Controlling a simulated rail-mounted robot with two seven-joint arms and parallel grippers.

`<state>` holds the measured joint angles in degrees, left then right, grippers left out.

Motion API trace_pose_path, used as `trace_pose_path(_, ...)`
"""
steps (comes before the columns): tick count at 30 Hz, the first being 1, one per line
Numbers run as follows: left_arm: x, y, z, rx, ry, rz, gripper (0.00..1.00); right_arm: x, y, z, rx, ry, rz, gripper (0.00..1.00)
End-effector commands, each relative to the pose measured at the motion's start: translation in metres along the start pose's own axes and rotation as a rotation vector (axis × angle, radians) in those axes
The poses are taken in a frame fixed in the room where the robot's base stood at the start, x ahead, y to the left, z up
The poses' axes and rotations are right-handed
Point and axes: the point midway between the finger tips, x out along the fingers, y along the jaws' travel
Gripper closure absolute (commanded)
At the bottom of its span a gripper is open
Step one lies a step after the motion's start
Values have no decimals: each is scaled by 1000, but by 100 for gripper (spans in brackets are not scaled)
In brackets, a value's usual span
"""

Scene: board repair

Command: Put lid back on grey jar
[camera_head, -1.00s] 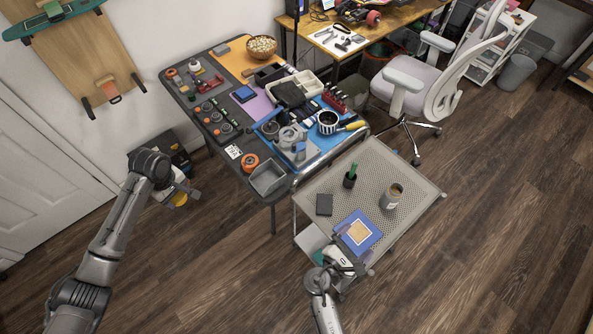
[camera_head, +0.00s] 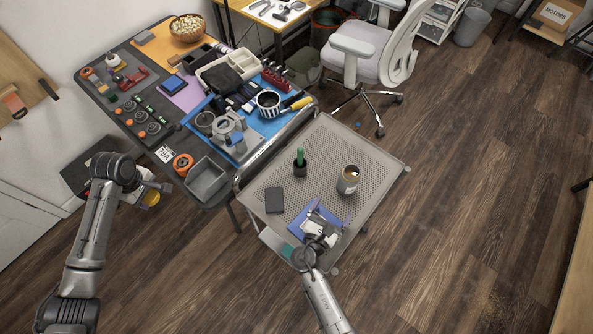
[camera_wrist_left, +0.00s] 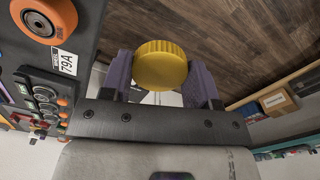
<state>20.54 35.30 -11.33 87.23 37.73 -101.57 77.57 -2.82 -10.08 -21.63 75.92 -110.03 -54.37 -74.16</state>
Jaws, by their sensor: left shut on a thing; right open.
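A grey jar (camera_head: 348,180) with an open top and brownish contents stands upright on the perforated cart top. My left gripper (camera_head: 150,190) is left of the workbench, far from the jar. It is shut on a round yellow lid (camera_wrist_left: 161,65) with a ridged rim, held between purple finger pads in the left wrist view. The lid shows only partly in the head view (camera_head: 151,198). My right gripper (camera_head: 324,229) is open over a blue square (camera_head: 300,222) near the cart's front edge, below the jar, and covers much of it.
The cart (camera_head: 370,150) also carries a dark flat box (camera_head: 274,200) and a green-handled item in a black cup (camera_head: 300,163). Open floor lies right of the cart.

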Motion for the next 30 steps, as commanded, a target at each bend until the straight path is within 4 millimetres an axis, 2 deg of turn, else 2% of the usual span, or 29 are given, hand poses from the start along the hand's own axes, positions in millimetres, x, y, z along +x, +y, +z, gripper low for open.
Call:
trace_pose_path(12, 1, 0, 0, 0, 0, 0, 66, 3, 0, 0, 1, -1, -1, 5)
trace_pose_path(24, 13, 0, 0, 0, 0, 0, 66, 57, 0, -1, 2, -1, 0, 5)
trace_pose_path(30, 15, 0, 0, 0, 0, 0, 66, 68, 0, 0, 1, -1, 0, 5)
